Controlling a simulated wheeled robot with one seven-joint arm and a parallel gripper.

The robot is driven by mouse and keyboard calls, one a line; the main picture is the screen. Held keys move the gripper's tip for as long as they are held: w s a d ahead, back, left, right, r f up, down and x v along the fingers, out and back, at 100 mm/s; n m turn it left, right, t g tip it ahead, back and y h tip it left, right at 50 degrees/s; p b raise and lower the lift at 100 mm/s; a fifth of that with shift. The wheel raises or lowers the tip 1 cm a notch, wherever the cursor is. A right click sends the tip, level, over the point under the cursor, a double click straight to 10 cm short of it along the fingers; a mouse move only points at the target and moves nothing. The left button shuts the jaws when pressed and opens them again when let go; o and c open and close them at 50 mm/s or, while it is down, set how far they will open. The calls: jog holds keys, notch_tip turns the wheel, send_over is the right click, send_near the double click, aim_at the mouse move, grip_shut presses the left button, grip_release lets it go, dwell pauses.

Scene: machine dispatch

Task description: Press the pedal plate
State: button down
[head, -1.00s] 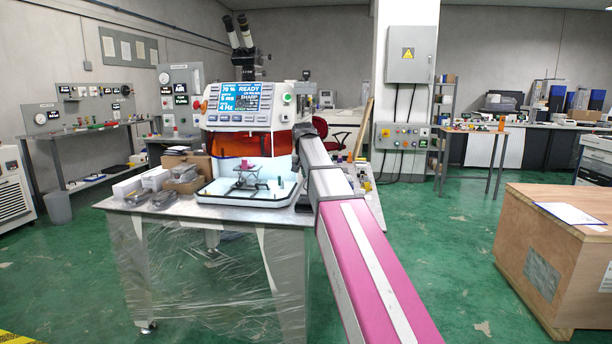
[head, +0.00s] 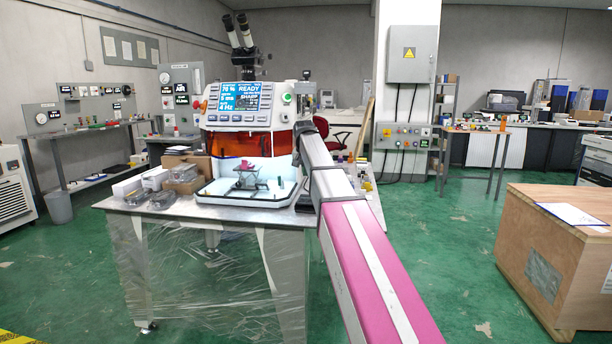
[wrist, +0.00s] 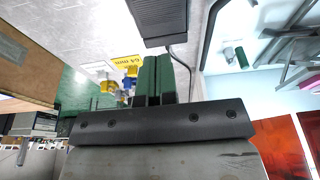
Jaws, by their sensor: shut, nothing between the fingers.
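The pedal plate (wrist: 158,20) is a dark grey, ribbed pedal with a cable. It lies on the pale tabletop at the top of the wrist view, cut off by the frame edge. My gripper (wrist: 152,62) shows there as two green fingers side by side, closed and empty. The fingertips point toward the pedal's near end; I cannot tell the height between them. In the head view my arm hides the gripper and most of the pedal area. The machine (head: 238,108) with its lit READY screen stands on the bench (head: 185,209).
A yellow "64 mm" label (wrist: 126,62) and small blue, yellow and white parts (wrist: 105,76) lie beside my fingers. Boxes (head: 155,178) stand at the bench's left. A wooden crate (head: 560,240) stands at right. The green floor between is open.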

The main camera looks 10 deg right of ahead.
aim_at(306, 202)
jog(key=x, duration=1)
jog(key=shift+s+a, duration=0.1)
jog(key=shift+s, duration=0.3)
jog(key=shift+f, duration=0.75)
jog(key=shift+s+a+f+t, duration=0.1)
jog(key=shift+s+f+t, duration=0.3)
jog(key=shift+f+t, duration=0.2)
jog(key=shift+f, duration=0.3)
notch_tip(306, 202, up, 5)
jog(key=shift+f, duration=0.2)
jog(key=s+v, duration=0.1)
jog(key=v, duration=0.8)
jog(key=shift+a+r, duration=0.15)
jog(key=shift+a, duration=0.25)
